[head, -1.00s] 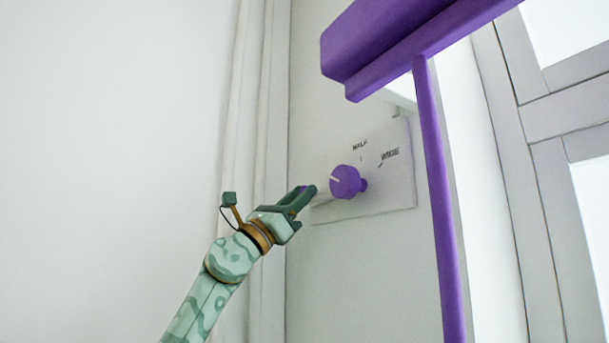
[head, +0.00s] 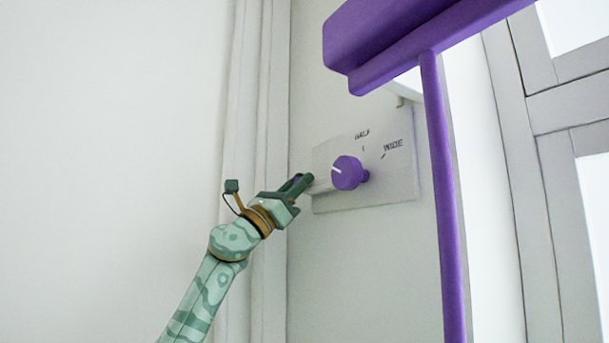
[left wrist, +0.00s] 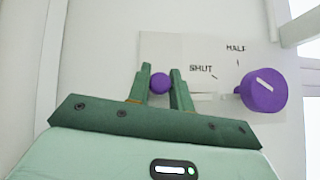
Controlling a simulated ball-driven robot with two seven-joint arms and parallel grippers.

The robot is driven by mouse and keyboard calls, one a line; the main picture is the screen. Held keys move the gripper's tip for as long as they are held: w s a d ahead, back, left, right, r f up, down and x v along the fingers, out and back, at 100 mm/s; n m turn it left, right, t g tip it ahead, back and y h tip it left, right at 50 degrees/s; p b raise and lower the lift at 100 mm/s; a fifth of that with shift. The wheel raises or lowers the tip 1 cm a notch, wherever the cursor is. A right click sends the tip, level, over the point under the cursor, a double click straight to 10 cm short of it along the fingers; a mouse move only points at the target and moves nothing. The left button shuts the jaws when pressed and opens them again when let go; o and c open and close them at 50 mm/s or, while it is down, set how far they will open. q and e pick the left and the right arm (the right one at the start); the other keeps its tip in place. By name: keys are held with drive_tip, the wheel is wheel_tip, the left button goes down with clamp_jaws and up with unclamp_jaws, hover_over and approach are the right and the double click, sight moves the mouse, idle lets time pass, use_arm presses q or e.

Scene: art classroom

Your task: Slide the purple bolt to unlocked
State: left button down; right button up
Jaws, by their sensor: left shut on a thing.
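My left gripper (head: 303,183) reaches up from the lower left to the left edge of a white wall plate. In the left wrist view its two green fingers (left wrist: 160,86) are closed around a small round purple knob (left wrist: 160,83), which looks like the purple bolt's handle. In the head view the fingers hide most of this knob. A pale bar shows on the plate just right of the fingers. No locked or unlocked marking for the bolt can be read. My right gripper is not in view.
A larger purple dial (head: 348,173) with a white line sits right of my fingers on the plate (head: 395,187), with HALF and WIDE labels; SHUT shows in the left wrist view. A purple post (head: 443,200) and beam (head: 400,40) stand right and above. A pale curtain (head: 250,120) hangs left.

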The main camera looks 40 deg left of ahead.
use_arm(q)
drive_tip(key=shift+w+a+r, duration=0.1)
drive_tip(key=shift+a, duration=0.35)
drive_tip(key=shift+d, duration=0.1)
drive_tip(key=c, duration=1.7)
unclamp_jaws()
drive_tip(key=shift+o, duration=0.8)
drive_tip(key=shift+a, duration=0.2)
